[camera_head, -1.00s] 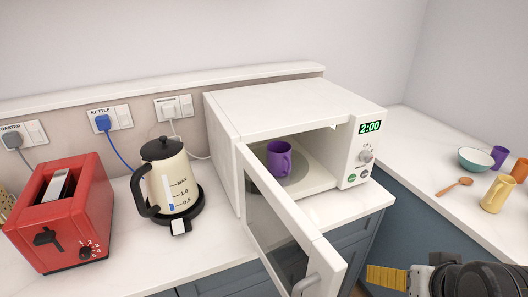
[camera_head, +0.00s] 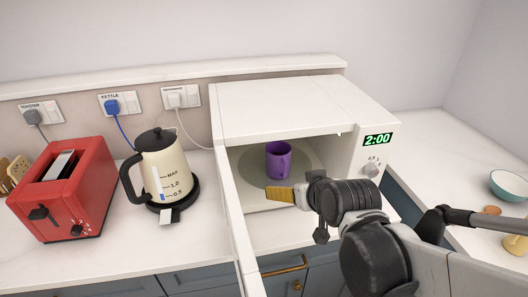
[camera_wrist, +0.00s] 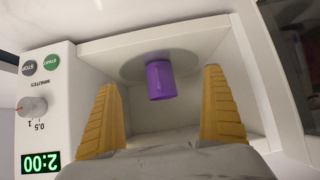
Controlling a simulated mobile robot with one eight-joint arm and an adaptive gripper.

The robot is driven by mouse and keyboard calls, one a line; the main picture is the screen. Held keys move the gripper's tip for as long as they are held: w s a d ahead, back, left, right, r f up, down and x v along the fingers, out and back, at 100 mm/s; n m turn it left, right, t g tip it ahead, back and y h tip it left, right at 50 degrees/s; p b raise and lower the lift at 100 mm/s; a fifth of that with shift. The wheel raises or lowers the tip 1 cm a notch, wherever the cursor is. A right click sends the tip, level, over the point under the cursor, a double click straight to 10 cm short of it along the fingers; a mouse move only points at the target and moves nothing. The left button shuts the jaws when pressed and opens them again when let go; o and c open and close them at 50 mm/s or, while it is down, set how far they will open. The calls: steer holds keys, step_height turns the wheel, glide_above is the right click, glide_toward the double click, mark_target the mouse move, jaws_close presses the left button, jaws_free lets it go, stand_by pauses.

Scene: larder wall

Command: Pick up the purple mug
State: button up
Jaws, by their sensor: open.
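The purple mug (camera_head: 278,160) stands upright on the round turntable (camera_head: 250,168) inside the open microwave (camera_head: 290,104). In the wrist view, which shows the scene upside down, the mug (camera_wrist: 160,80) appears between my two yellow fingers, farther off than they are. My gripper (camera_head: 281,194) is at the microwave's opening, in front of the mug and apart from it. Its fingers (camera_wrist: 160,100) are wide apart with nothing between them. In the head view one finger shows clearly and the other is hidden. The mug's handle is not clear.
The microwave door (camera_head: 236,225) is swung open on the left. The control panel (camera_head: 375,155) is close to the opening's right side. A cream kettle (camera_head: 165,170) and red toaster (camera_head: 65,190) stand left. A teal bowl (camera_head: 510,186) is on the right counter.

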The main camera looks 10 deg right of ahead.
mark_target(285, 161)
steer(key=w+t, duration=0.1)
steer(key=w, duration=0.3)
steer(key=w+f+t, duration=0.1)
steer(key=w, duration=0.4)
steer(key=w+d+f+t+p, duration=0.1)
steer(key=w, duration=0.3)
steer(key=shift+w, duration=0.2)
steer(key=b+x, duration=0.1)
steer(key=x, duration=0.1)
steer(key=b+x, duration=0.1)
steer(key=x, duration=0.2)
steer(key=shift+a+f, duration=0.25)
steer(key=shift+f, duration=0.15)
steer(key=shift+r, duration=0.1)
steer(key=c, duration=1.5)
